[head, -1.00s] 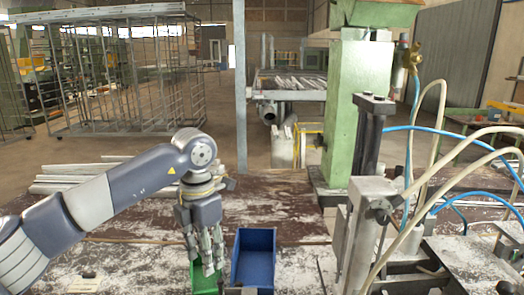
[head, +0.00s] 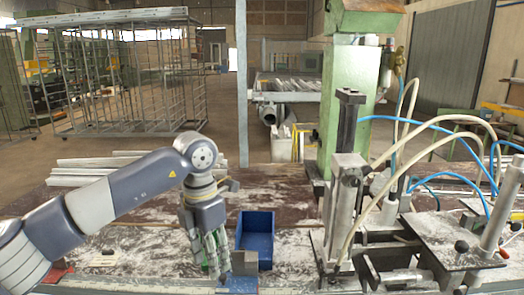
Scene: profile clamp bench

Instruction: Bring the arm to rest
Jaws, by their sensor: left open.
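My left arm comes in from the left, and its gripper (head: 212,258) hangs with the fingers pointing down over the front of the bench (head: 130,236). The gripper is open, and I see nothing held between its fingers. My right gripper is not in view.
A clamp fixture (head: 345,210) with hoses stands right of the blue bin, before a green machine column (head: 345,110). Pale metal profiles (head: 90,172) lie at the back left of the bench.

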